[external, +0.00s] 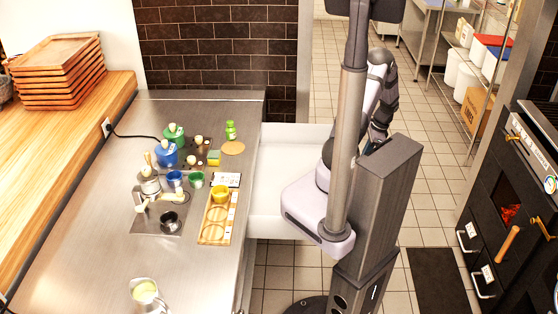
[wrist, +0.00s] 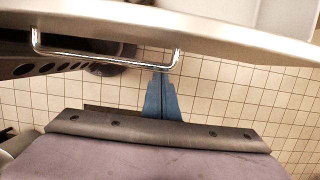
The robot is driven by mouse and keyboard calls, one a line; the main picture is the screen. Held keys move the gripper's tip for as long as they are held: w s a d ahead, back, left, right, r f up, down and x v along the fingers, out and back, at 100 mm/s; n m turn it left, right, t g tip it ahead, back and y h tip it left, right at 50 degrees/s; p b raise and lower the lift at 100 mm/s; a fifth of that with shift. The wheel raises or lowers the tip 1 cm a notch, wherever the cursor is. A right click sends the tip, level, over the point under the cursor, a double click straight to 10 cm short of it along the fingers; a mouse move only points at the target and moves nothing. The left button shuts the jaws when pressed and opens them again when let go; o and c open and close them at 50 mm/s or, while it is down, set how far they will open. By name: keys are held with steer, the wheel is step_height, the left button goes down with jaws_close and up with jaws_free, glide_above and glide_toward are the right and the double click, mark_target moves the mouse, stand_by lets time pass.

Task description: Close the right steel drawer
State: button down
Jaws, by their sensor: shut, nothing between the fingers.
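The steel drawer (external: 290,134) stands pulled out from the right side of the steel counter, its pale inside showing; my arm covers much of it in the external view. In the wrist view its front panel (wrist: 230,38) crosses the top, with a U-shaped bar handle (wrist: 105,57) on it. My gripper (wrist: 161,76) has blue fingers pressed together, with nothing between them. The fingertips are at the handle's right part, close to the drawer front; I cannot tell if they touch. In the external view the fingers are mostly hidden behind my arm.
The steel counter (external: 95,215) holds pots, cups, a wooden tray (external: 204,238) and a green bottle (external: 231,130). Stacked wooden trays (external: 58,72) are at the far left. Open tiled floor (external: 430,190) lies right of my arm, with a dark oven (external: 510,205) beyond.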

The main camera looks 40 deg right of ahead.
steer(key=p, duration=0.8)
glide_above(278, 170)
steer(key=w+a, duration=0.3)
steer(key=shift+d, duration=0.2)
steer(key=shift+a+r, duration=0.1)
steer(key=shift+r, duration=0.05)
steer(key=shift+b, duration=0.3)
steer(key=shift+s+d+f+b, duration=0.35)
steer(key=shift+d+b, duration=0.05)
steer(key=shift+d, duration=0.1)
steer(key=shift+s+d+f+b, duration=0.15)
steer(key=shift+s+d+b, duration=0.2)
steer(key=shift+s+d, duration=0.2)
steer(key=shift+s+d+f+b, duration=0.15)
steer(key=shift+s+d+b, duration=0.15)
steer(key=shift+s+d, duration=0.25)
steer(key=v, duration=1)
steer(key=shift+s+r, duration=0.1)
steer(key=shift+s, duration=0.05)
